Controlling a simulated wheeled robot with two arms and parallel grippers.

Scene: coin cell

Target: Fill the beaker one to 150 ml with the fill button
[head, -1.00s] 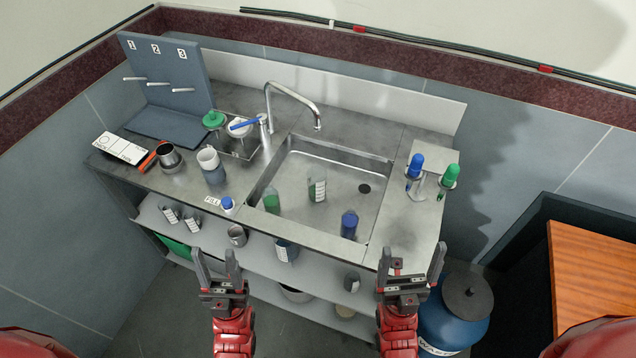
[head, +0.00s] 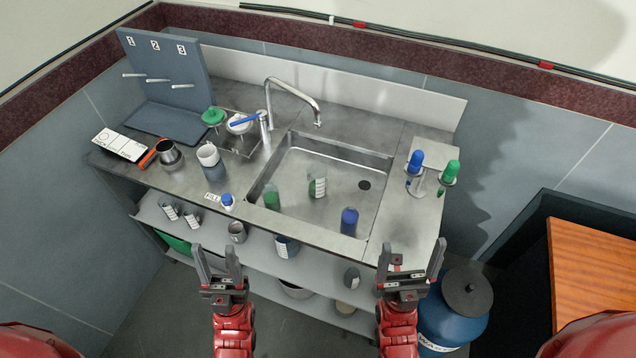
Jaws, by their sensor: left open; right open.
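The blue fill button (head: 227,201) sits on the counter's front edge, right of a white FILL label (head: 212,199). A clear beaker with white markings (head: 317,186) stands in the sink. Two more marked beakers, one at left (head: 169,211) and one beside it (head: 192,219), stand on the upper shelf below the counter. No number shows on them, so I cannot tell which is beaker one. My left gripper (head: 217,254) is open and empty in front of the shelves, below the fill button. My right gripper (head: 411,258) is open and empty in front of the counter's right front corner.
The faucet (head: 292,93) arches over the sink (head: 335,205), which also holds a green bottle (head: 271,197) and a blue one (head: 349,222). A mug (head: 209,160) and metal cup (head: 169,154) stand at left. A blue waste drum (head: 455,315) stands at right.

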